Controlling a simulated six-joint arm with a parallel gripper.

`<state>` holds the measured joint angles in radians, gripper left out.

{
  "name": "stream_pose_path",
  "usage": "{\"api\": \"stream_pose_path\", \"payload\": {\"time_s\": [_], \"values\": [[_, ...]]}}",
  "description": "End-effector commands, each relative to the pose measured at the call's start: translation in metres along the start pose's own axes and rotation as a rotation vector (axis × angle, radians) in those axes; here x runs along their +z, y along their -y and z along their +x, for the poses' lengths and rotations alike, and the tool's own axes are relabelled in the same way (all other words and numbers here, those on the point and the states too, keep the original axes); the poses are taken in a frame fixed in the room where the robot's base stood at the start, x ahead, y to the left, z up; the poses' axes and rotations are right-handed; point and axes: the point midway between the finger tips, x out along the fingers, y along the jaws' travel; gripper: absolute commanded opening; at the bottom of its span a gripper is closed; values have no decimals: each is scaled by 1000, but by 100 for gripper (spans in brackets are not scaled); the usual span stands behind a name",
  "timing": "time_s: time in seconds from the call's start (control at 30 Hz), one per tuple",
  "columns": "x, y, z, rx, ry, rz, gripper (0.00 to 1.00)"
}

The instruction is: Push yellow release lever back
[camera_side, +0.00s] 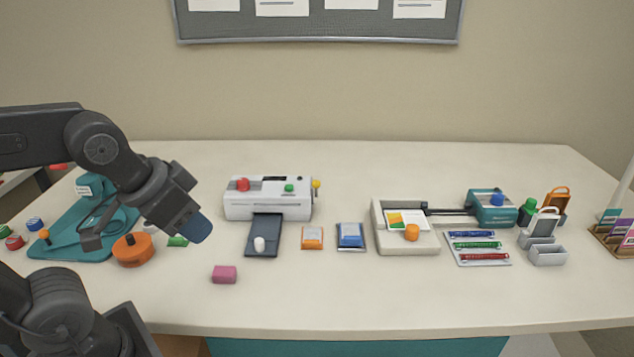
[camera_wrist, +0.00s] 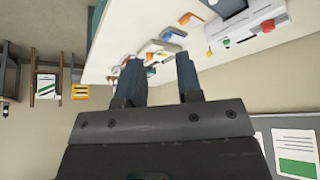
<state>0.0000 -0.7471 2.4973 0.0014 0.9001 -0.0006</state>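The yellow release lever (camera_side: 316,184) is a small yellow knob on the right end of the white laminator (camera_side: 268,207). It stands up beside the housing. In the wrist view the laminator (camera_wrist: 240,32) appears upside down at the upper right, with the yellow knob (camera_wrist: 210,53) at its near left end. My gripper (camera_side: 196,229) is left of the laminator in the side view, above the table and well apart from the lever. In the wrist view my gripper's (camera_wrist: 158,65) two dark blue fingers stand apart with nothing between them.
A red knob (camera_side: 242,185) and a green button (camera_side: 289,188) are on the laminator. A dark tray (camera_side: 264,244) lies in front. The table behind the laminator is clear.

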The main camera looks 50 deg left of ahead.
Motion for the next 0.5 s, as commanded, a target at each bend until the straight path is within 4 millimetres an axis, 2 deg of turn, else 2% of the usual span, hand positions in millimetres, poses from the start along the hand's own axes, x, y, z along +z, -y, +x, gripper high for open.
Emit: {"api": "stream_pose_path", "payload": {"time_s": [0.03,0.17,0.33,0.5], "values": [[-3,0,0,-2,1,1,28],[-19,3,1,-19,12,6,16],[-59,9,7,-63,33,19,0],[-105,16,22,-113,53,35,0]]}}
